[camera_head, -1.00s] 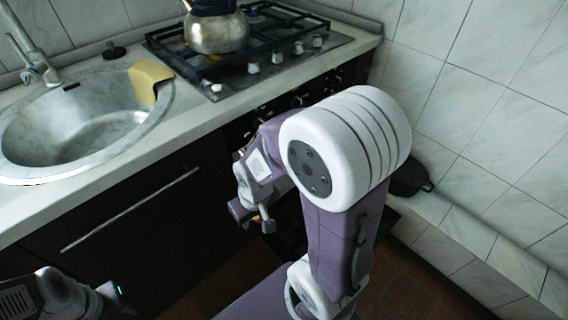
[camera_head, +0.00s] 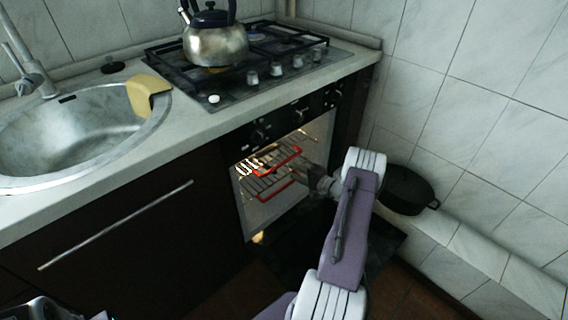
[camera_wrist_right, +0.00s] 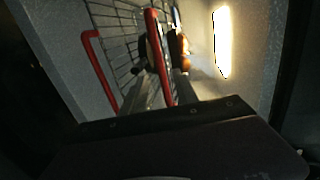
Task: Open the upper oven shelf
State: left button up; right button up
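The oven is open, and its dark door (camera_head: 312,240) is lowered. Inside, the upper shelf (camera_head: 252,163) is a wire rack with a red front handle (camera_head: 279,160). A lower rack with a red front bar (camera_head: 268,190) sits beneath it. My right gripper (camera_head: 300,175) reaches into the oven mouth at the right end of the racks. In the right wrist view my right gripper (camera_wrist_right: 163,88) has its fingers apart, with a red bar (camera_wrist_right: 155,45) running between them. I cannot tell whether they touch it. My left gripper's fingers do not show.
A kettle (camera_head: 215,42) stands on the gas hob (camera_head: 285,58) above the oven. A sink (camera_head: 75,130) with a yellow cloth (camera_head: 146,95) is at the left. A black pot (camera_head: 408,190) sits by the tiled wall, right of my right arm.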

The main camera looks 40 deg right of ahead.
aim_at(284, 161)
jog(key=shift+h, duration=0.4)
jog(key=b+x, duration=0.1)
jog(key=x, duration=0.2)
jog(key=d+b+x, duration=0.1)
jog(key=x, duration=0.1)
jog(key=b+x, duration=0.2)
jog(key=x, duration=0.1)
jog(key=shift+w+d, duration=0.25)
jog(key=shift+w, duration=0.15)
grip_shut()
dwell(0.7)
